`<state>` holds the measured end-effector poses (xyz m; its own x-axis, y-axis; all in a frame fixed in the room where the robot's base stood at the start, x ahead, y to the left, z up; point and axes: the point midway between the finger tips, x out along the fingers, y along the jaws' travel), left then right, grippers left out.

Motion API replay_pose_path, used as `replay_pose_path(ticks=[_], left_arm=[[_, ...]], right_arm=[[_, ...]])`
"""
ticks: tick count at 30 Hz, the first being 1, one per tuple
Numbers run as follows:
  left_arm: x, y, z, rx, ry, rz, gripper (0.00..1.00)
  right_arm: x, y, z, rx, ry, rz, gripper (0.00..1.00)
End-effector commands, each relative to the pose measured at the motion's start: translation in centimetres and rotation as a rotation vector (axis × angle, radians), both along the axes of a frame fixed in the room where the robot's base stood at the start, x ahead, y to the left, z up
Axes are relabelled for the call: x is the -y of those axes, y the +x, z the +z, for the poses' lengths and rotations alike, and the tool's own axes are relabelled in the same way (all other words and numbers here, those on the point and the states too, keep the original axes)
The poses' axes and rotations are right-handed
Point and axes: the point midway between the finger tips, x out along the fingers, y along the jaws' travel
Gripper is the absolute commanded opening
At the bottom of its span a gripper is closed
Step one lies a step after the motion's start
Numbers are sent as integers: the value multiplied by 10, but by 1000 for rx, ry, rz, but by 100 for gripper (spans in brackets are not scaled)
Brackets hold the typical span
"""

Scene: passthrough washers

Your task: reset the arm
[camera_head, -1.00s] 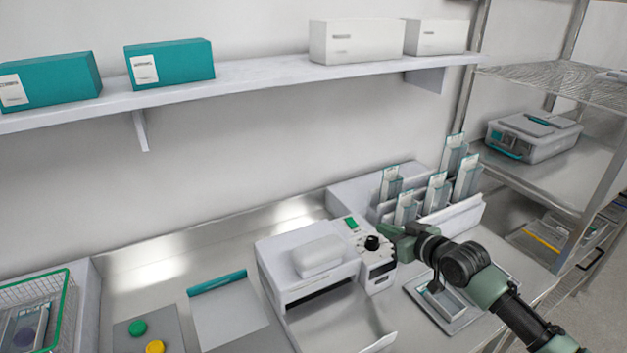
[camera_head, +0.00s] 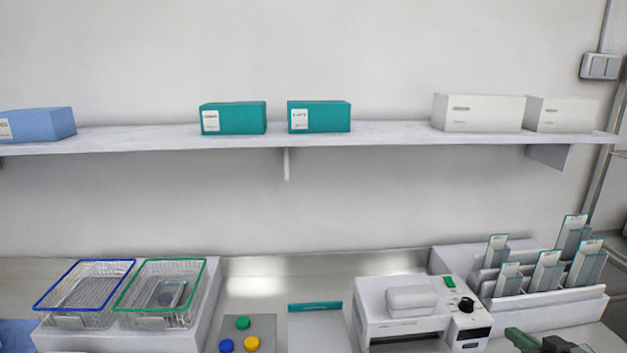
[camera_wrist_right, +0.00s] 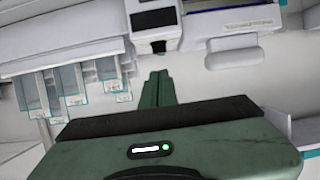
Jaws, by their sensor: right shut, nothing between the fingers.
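My right gripper (camera_wrist_right: 156,88) is dark green and shut, with nothing between its fingers. In the head view only a dark green part of it (camera_head: 522,340) shows at the bottom right edge, below the white sealing machine (camera_head: 405,305) and the rack. In the right wrist view the fingers point toward the machine's front with its black knob (camera_wrist_right: 158,46). The fingers look apart from the machine. My left gripper is in neither view.
A white rack (camera_head: 560,305) with several pouches stands right of the machine. A blue-rimmed basket (camera_head: 85,290) and a green-rimmed basket (camera_head: 160,292) stand at the left. Round buttons lie on a grey plate (camera_head: 262,328). A wall shelf (camera_head: 370,137) holds several boxes.

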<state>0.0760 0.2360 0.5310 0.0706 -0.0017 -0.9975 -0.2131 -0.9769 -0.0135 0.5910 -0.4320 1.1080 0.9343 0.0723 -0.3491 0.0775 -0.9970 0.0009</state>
Motion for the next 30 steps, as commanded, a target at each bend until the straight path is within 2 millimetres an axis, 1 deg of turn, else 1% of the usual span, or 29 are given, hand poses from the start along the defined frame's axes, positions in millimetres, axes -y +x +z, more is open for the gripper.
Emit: replay_pose_path(ticks=[1, 3, 7, 11, 14, 17, 20, 23, 24, 26, 27, 29, 30], left_arm=[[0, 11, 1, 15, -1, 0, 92], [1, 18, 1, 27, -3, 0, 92], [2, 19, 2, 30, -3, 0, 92], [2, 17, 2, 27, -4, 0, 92], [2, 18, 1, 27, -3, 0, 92], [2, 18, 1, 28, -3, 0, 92], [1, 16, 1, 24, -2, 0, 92], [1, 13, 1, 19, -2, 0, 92], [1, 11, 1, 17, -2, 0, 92], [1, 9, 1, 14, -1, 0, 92], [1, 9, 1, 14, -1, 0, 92], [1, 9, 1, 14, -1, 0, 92], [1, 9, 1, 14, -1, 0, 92]], right_arm=[[0, 0, 0, 0, 0, 0, 0], [-8, -4, -9, -21, -1, 8, 0], [-21, -13, -24, -59, -9, 22, 0], [-37, -25, -43, -110, -20, 39, 0], [-53, -37, -60, -157, -29, 56, 0], [-73, -54, -80, -217, -41, 75, 0], [-96, -77, -101, -288, -56, 96, 0], [-124, -108, -125, -376, -75, 118, 0], [-136, -123, -133, -416, -83, 126, 0], [-154, -146, -144, -475, -97, 137, 0], [-164, -161, -150, -514, -105, 140, 0], [-177, -182, -156, -565, -116, 142, 0], [-184, -195, -159, -597, -122, 142, 0]])
